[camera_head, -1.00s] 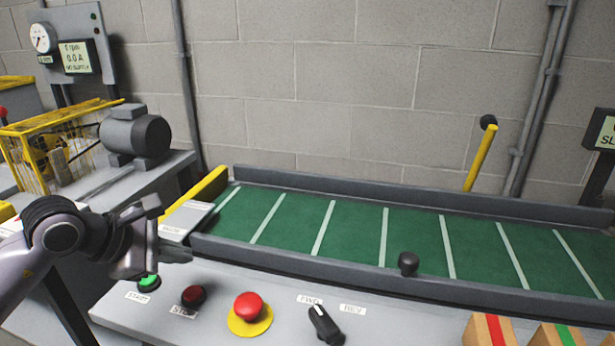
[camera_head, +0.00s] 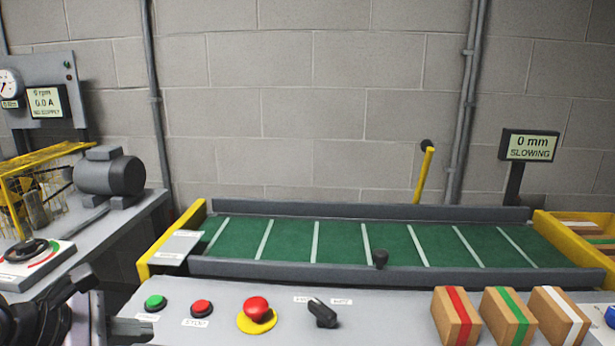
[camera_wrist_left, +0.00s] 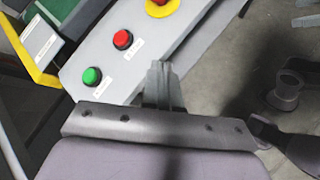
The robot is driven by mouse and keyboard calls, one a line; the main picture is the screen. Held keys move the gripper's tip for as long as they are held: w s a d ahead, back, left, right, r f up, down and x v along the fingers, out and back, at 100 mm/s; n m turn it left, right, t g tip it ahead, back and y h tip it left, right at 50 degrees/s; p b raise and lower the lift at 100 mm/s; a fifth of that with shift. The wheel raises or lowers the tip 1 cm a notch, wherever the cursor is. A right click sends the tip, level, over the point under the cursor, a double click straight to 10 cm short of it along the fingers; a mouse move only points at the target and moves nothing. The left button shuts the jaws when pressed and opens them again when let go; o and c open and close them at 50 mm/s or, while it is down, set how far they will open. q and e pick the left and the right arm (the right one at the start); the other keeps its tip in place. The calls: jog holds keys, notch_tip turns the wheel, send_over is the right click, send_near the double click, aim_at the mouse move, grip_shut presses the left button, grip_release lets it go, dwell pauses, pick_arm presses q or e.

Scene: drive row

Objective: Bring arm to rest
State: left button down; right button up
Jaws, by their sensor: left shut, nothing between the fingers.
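My left gripper (camera_head: 143,329) shows at the lower left in the head view, shut and empty, beside the front left of the control panel (camera_head: 225,318). In the left wrist view its closed fingers (camera_wrist_left: 163,84) point past the panel edge, apart from the buttons. The green start button (camera_head: 155,303) and red stop button (camera_head: 201,307) are near it, and also show in the wrist view as green (camera_wrist_left: 91,76) and red (camera_wrist_left: 123,40). The red mushroom button on its yellow plate (camera_head: 257,312) is further right. The black selector knob (camera_head: 322,314) stands beyond that. My right gripper is out of view.
A green conveyor belt (camera_head: 340,244) runs behind the panel. Cartons with red (camera_head: 456,318), green (camera_head: 508,316) and white (camera_head: 558,317) stripes stand at the right. A display (camera_head: 529,146) reads 0 mm, SLOWING. A motor (camera_head: 108,174) sits on the left bench.

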pick_arm(q)
jog(key=s+d+r+n+t+h+p, duration=0.2)
jog(key=s+d+r+n+h+p, duration=0.1)
jog(key=d+n+h, duration=0.6)
jog(key=a+f+n+t+y+p, duration=0.15)
jog(key=f+n+t+y, duration=0.3)
jog(key=n, duration=0.85)
jog(key=a+f+n+t+y+p, duration=0.1)
jog(key=a+f+n+t+y, duration=0.4)
jog(key=n, duration=0.8)
jog(key=s+d+f+n+g+y+p, duration=0.2)
jog(key=s+f+n+g, duration=0.6)
jog(key=s+f+n, duration=0.4)
jog(key=shift+s+d+f+n+y, duration=0.15)
jog(key=shift+d+f+n+y, duration=0.15)
jog(key=shift+d+f+y, duration=0.5)
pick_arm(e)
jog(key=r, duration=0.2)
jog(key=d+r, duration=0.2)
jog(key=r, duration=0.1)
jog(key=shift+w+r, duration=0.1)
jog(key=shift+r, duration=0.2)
pick_arm(q)
jog(key=shift+r+g+y, duration=0.2)
jog(key=shift+g+y, duration=0.05)
jog(key=shift+y, duration=0.1)
